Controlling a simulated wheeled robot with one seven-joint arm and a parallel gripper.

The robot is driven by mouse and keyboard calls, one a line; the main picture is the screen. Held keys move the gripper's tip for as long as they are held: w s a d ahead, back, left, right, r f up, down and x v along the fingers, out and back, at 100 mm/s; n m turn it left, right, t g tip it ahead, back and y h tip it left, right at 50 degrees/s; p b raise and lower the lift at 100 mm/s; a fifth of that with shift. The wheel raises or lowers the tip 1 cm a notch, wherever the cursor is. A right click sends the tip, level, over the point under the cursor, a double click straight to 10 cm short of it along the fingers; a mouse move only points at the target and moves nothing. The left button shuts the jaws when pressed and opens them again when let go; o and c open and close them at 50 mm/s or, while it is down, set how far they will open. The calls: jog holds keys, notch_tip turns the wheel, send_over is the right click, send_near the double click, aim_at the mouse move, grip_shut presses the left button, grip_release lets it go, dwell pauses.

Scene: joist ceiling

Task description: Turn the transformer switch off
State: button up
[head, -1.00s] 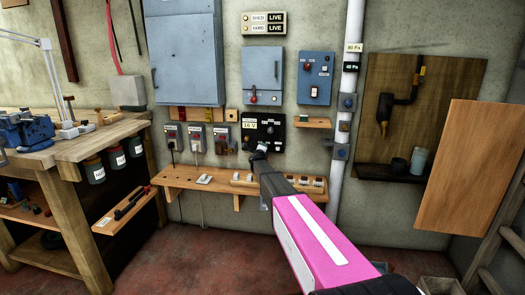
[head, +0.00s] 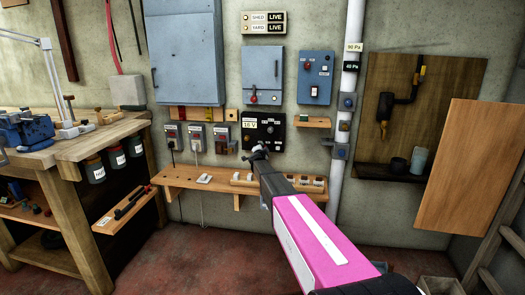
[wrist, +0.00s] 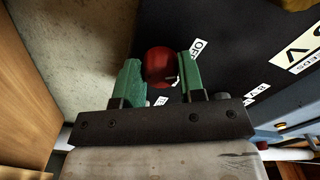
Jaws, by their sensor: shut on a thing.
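The transformer is a black box (head: 275,126) on the wall with a pale voltage label. In the wrist view its dark face (wrist: 235,50) fills the upper right. A round red knob (wrist: 160,64) sits between the green fingertips of my gripper (wrist: 160,78), which is shut on it. A white label with letters like "OF" (wrist: 197,48) lies just right of the knob, partly behind the right finger. In the head view my gripper (head: 257,153) reaches the lower edge of the black box, and the knob is hidden there.
A wooden shelf (head: 185,180) with switches runs below the box. Small grey switch boxes (head: 196,137) sit to its left, and blue panels (head: 263,76) above. A white pipe (head: 350,100) stands to the right. A workbench (head: 80,150) is at the left.

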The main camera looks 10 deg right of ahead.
jog(key=shift+n, duration=0.6)
jog(key=o, duration=0.9)
jog(key=v, duration=1.1)
